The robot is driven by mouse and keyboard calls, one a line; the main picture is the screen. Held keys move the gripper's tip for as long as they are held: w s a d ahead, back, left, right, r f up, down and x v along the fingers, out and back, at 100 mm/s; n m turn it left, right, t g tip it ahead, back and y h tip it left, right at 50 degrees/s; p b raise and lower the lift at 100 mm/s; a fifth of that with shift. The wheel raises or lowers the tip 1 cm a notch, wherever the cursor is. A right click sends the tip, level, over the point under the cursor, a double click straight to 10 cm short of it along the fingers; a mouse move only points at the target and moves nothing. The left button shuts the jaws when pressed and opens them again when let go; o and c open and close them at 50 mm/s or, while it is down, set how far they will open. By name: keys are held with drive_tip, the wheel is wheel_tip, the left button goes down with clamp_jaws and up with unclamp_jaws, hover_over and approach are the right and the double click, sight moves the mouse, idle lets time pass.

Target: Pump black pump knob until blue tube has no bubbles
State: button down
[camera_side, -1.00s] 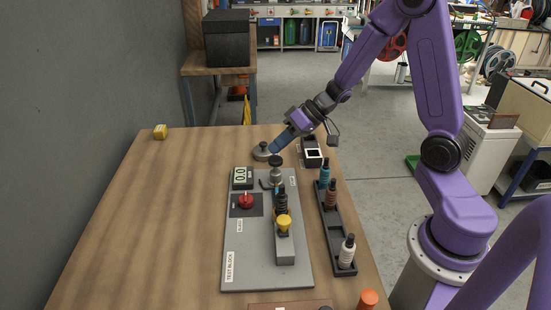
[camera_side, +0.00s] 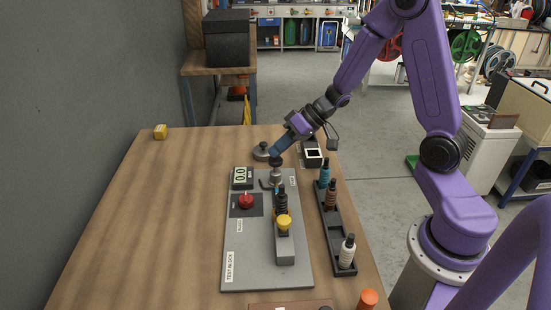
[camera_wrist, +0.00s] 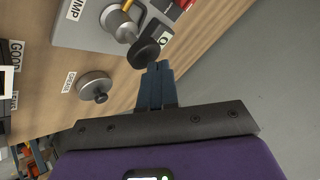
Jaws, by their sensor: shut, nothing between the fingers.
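The black pump knob (camera_side: 276,162) tops the metal pump at the far end of the grey test block (camera_side: 240,272). In the wrist view the knob (camera_wrist: 143,53) is a dark round cap. My gripper (camera_side: 273,154) is shut and empty, tilted down at the knob. Its blue fingertips (camera_wrist: 158,67) are at the knob's edge; I cannot tell whether they touch it. I cannot clearly make out the blue tube or any bubbles; the bottle and fittings in the block's middle are too small.
A display (camera_side: 241,176) reading about 0.0, a red knob (camera_side: 246,201) and a yellow knob (camera_side: 284,222) are on the block. A round grey lidded part (camera_side: 262,151) is beside my gripper. A bottle rack (camera_side: 345,267) stands right.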

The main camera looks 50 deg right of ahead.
sight(279, 158)
drive_tip(key=shift+f, duration=1.1)
idle(1.0)
drive_tip(key=shift+r, duration=1.75)
drive_tip(key=shift+r, duration=2.5)
